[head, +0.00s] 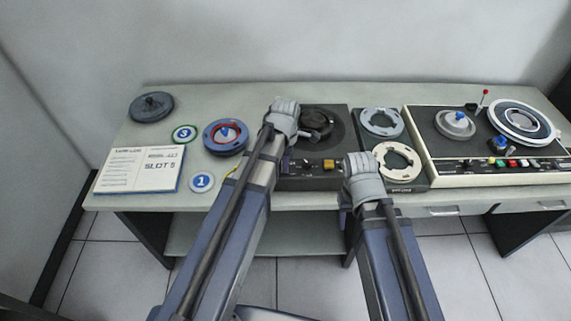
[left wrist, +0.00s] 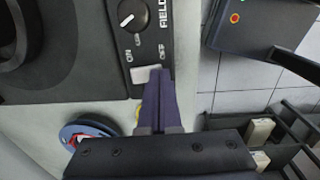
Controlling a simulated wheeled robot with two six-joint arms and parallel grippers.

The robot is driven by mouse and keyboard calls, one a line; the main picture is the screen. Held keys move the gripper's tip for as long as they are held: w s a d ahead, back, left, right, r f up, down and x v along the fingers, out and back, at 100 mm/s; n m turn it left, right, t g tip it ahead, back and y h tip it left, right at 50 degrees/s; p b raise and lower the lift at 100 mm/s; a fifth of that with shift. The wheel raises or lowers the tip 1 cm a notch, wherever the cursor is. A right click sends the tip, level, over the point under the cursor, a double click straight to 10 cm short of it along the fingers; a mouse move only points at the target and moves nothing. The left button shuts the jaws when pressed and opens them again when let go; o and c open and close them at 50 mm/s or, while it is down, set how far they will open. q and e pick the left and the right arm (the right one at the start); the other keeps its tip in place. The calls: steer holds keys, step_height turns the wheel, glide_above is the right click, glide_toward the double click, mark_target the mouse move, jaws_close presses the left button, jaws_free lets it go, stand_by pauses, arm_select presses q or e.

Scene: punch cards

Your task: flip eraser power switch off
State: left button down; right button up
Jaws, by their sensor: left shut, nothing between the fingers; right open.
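The eraser (head: 343,143) is a black unit with a round dark recess, in the middle of the table in the head view. Its front panel fills the top of the left wrist view, with a "FIELD" knob (left wrist: 132,15) and a pale rocker switch (left wrist: 146,74) between ON and OFF labels. My left gripper (left wrist: 159,74) is shut and empty, its tips at the OFF end of the switch; contact and the rocker's tilt are unclear. In the head view my left arm hides the switch and fingertips. My right gripper (head: 347,219) is open in front of the table edge, fingers mostly hidden.
Left on the table are an open booklet (head: 139,170) reading "SLOT 5", a blue reel (head: 226,136), round tags 1 (head: 202,182) and 3 (head: 184,134), and a dark disc (head: 151,106).

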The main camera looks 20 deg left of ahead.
arm_select(q)
steer(key=shift+w, duration=0.1)
steer(key=shift+w+a+r+p, duration=0.15)
steer(key=shift+w, duration=0.2)
steer(key=shift+w+a+r+p, duration=0.1)
steer(key=shift+w+p, duration=0.05)
steer(key=shift+w, duration=0.2)
arm_select(e)
steer(key=shift+r, duration=0.25)
arm_select(q)
steer(key=shift+r, duration=0.1)
arm_select(e)
steer(key=shift+r, duration=0.15)
